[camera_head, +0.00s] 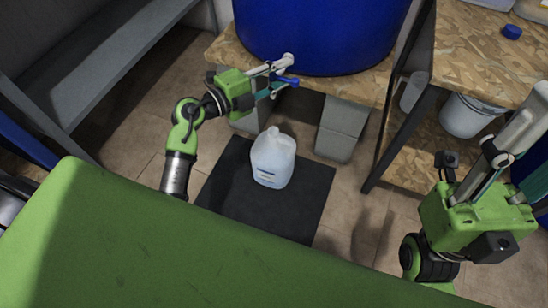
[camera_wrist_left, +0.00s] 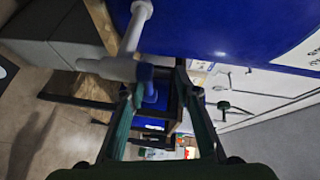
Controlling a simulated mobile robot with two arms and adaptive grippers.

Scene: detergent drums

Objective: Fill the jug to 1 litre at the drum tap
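A translucent white jug (camera_head: 272,160) with a small label stands upright on a black mat (camera_head: 226,192) on the floor, below the tap. I cannot read its fill level. The blue drum (camera_head: 320,30) sits on a wood-chip stand. Its pale tap (camera_head: 283,63) has a blue handle (camera_head: 290,81) and also shows in the left wrist view (camera_wrist_left: 108,68). My left gripper (camera_head: 274,82) is at the tap, its fingers apart on either side of the blue handle (camera_wrist_left: 149,88); contact is unclear. My right gripper (camera_head: 505,178) is at the right, away from the jug; its fingertips are unclear.
Grey blocks (camera_head: 341,130) support the wood-chip stand (camera_head: 228,51). At right, a workbench (camera_head: 480,45) holds a blue cap (camera_head: 512,32), with a white bucket (camera_head: 467,116) beneath. A grey bench (camera_head: 105,60) is at left. Floor around the mat is clear.

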